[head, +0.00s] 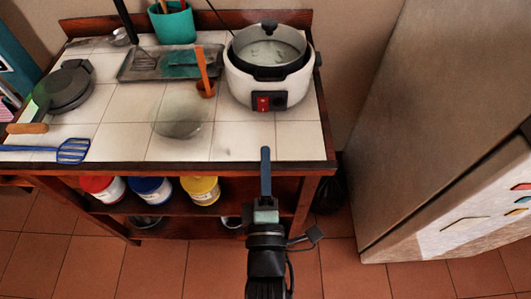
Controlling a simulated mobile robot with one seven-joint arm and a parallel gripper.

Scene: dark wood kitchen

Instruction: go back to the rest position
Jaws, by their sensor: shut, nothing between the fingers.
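My gripper (265,160) is low in the middle of the head view, in front of the table (160,170). Its narrow dark blue-grey fingers point away from me and overlap the table's front edge in the picture. The fingers are together with nothing between them. Whether they touch the edge cannot be told.
The tiled top holds a rice cooker (268,75), a glass lid or plate (180,117), a tray (150,63), a dark pan (68,90) and a blue slotted turner (73,151). Coloured cans stand below. A fridge (445,110) is at right. Floor in front looks clear.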

